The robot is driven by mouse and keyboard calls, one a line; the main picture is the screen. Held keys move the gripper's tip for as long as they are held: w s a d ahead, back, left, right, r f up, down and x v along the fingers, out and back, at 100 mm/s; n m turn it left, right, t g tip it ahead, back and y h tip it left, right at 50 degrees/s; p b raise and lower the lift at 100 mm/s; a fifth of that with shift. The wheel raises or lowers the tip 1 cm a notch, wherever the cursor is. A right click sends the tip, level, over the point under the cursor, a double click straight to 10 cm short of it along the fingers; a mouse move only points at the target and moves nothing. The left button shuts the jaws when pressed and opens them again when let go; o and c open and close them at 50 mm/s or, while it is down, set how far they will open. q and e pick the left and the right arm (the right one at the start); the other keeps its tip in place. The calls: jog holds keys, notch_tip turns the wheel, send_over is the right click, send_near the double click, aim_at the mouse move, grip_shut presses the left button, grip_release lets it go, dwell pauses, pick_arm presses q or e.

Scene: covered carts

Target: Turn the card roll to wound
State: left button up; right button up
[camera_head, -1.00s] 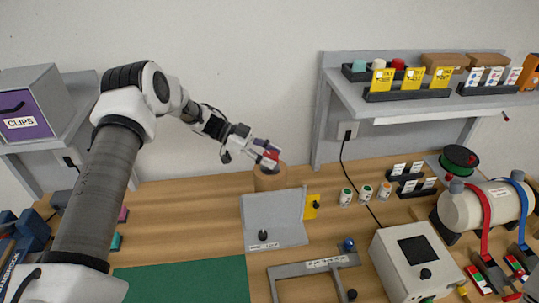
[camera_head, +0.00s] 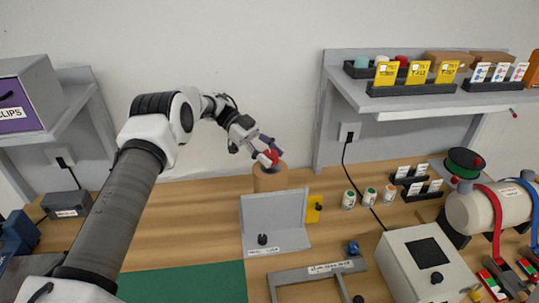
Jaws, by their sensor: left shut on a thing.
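The card roll is most likely the short brown cylinder (camera_head: 270,179) standing upright on the bench near the wall. A red knob (camera_head: 273,157) shows at its top. My left gripper (camera_head: 270,156) reaches in from the left and is shut on the red knob, its fingers on either side of it. The fingers hide part of the knob and of the cylinder's top. I cannot read any wound marking on the roll. My right gripper is not in view.
A grey angled stand (camera_head: 275,222) with a black knob is just in front of the cylinder. A yellow tag (camera_head: 315,209) and several small jars (camera_head: 369,196) stand to the right. A grey box (camera_head: 425,262) is at front right.

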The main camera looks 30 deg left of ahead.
pick_arm(q)
jog(key=o, duration=1.2)
jog(key=shift+d, duration=0.1)
jog(key=shift+c, duration=0.2)
jog(key=shift+r, duration=0.1)
notch_tip(320, 180, up, 10)
jog(key=shift+d+f, duration=0.1)
